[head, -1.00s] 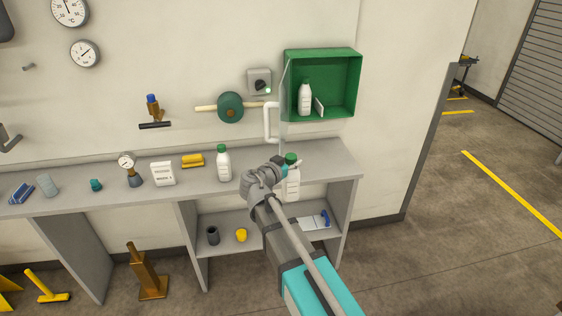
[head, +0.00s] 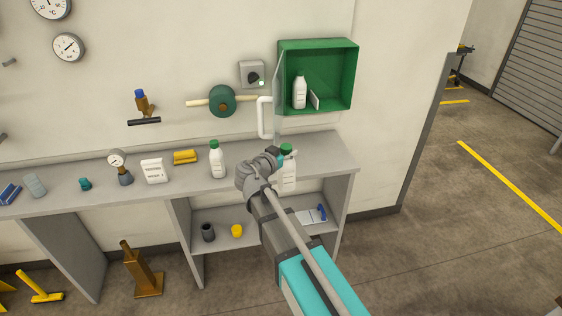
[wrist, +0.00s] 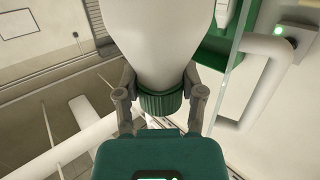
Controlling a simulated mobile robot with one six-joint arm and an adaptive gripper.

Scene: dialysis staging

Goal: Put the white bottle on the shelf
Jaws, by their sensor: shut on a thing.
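My gripper (head: 284,160) is shut on a white bottle with a green cap (head: 287,176). In the head view this bottle is upright in front of the bench's right part, partly hidden by my arm. In the wrist view the bottle (wrist: 158,35) fills the top middle, with its green cap between my two fingers (wrist: 160,98). A similar white bottle with a green cap (head: 217,162) stands on the bench top to the left. A lower shelf (head: 262,222) runs under the bench, partly hidden by my arm.
A green wall cabinet (head: 351,80) with an open glass door holds a white bottle (head: 299,93) and a white card. A dark cup (head: 208,232), yellow cup (head: 237,231) and clipboard (head: 311,216) sit on the lower shelf.

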